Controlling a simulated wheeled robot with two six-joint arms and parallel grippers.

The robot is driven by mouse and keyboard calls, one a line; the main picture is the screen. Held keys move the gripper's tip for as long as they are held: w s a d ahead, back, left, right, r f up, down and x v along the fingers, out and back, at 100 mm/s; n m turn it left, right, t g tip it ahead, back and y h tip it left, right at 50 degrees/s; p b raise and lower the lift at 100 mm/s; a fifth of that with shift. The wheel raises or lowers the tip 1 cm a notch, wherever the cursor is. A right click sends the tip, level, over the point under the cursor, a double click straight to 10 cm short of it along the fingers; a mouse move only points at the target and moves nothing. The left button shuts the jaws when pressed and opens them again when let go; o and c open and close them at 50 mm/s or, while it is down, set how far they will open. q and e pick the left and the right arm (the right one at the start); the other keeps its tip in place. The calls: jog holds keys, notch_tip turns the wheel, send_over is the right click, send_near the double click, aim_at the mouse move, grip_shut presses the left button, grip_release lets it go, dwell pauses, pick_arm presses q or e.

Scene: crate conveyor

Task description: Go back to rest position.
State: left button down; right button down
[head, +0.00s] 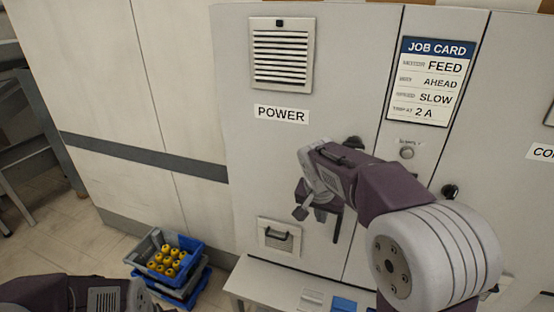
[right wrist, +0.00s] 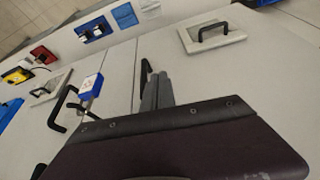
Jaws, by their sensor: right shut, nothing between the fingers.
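My right gripper (head: 302,212) hangs in front of the grey cabinet (head: 245,165), at the end of my purple and grey right arm. In the right wrist view its grey fingers (right wrist: 156,92) are together, with nothing between them. I cannot tell from the head view how far they are from the cabinet face. Part of my left arm shows at the lower left edge of the head view. Its gripper is out of frame.
A job card (head: 433,75) and a POWER label (head: 281,115) are on the cabinet. A pale ledge (head: 262,282) runs below it. A crate (head: 146,247) with several yellow-topped items stands on the floor. In the right wrist view, a blue-and-white tag (right wrist: 91,87) and black handles (right wrist: 206,31) show.

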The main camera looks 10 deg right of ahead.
jog(key=s+a+f+n+g+y, duration=0.1)
jog(key=s+a+f+n, duration=0.1)
jog(key=s+f, duration=0.6)
jog(key=s+a+f+n+g+y, duration=0.1)
jog(key=s+a+f+n, duration=0.2)
jog(key=s+f+n, duration=0.2)
jog(key=s+f, duration=0.3)
jog(key=f, duration=0.1)
jog(key=shift+s+y+b, duration=0.3)
jog(key=shift+y, duration=0.1)
jog(key=shift+s+r, duration=0.1)
